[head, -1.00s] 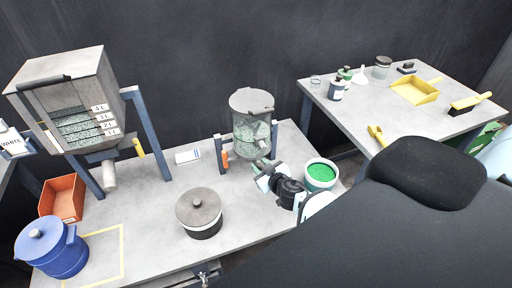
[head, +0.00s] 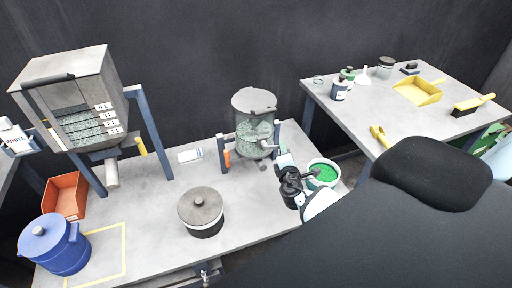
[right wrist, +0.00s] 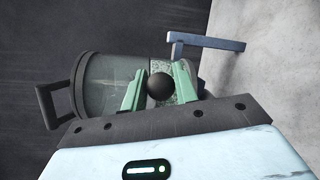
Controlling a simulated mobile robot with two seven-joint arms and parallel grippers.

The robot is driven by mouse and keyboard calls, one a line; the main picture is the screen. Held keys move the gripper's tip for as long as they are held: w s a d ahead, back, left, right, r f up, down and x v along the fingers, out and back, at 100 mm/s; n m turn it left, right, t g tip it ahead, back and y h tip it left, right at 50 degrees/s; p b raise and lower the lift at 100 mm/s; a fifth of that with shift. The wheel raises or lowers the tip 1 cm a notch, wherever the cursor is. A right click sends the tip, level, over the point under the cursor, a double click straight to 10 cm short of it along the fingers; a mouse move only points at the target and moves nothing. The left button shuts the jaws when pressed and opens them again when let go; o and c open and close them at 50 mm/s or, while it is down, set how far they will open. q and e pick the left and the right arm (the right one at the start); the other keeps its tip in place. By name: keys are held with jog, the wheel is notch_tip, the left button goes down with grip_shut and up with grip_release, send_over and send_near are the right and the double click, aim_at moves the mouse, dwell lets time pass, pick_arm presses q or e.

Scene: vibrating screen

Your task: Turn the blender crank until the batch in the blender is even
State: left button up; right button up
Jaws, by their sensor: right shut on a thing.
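The blender (head: 251,132) is a clear drum with a grey lid on a blue stand at the back of the bench. The batch inside looks speckled pale and dark green; I cannot tell if it is even throughout. My right gripper (head: 282,160) is at the blender's lower right side. In the right wrist view, its green fingers (right wrist: 159,92) are shut around the dark round knob of the blender crank (right wrist: 160,86), with the drum (right wrist: 108,88) behind. The crank's arm is mostly hidden. My left gripper is not in view.
A green-filled tub (head: 322,172) stands close by my right gripper. A lidded pot (head: 203,222), a blue canister (head: 52,258), an orange bin (head: 64,197) and a hopper (head: 65,90) are to the left. A side table (head: 365,110) holds jars and a yellow dustpan (head: 417,92).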

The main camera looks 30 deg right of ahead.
jog(key=shift+o, duration=1.1)
jog(key=shift+r+n+t, duration=0.3)
jog(key=shift+r+n, duration=0.3)
jog(key=shift+n, duration=0.2)
jog(key=o, duration=0.4)
jog(key=shift+w+a+f, duration=0.1)
jog(key=shift+f, duration=0.05)
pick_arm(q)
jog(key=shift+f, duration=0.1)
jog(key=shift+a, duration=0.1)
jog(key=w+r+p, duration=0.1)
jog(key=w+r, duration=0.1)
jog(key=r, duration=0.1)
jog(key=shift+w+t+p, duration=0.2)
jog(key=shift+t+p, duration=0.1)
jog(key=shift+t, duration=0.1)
pick_arm(e)
jog(key=v, duration=0.6)
jog(key=shift+f, duration=0.15)
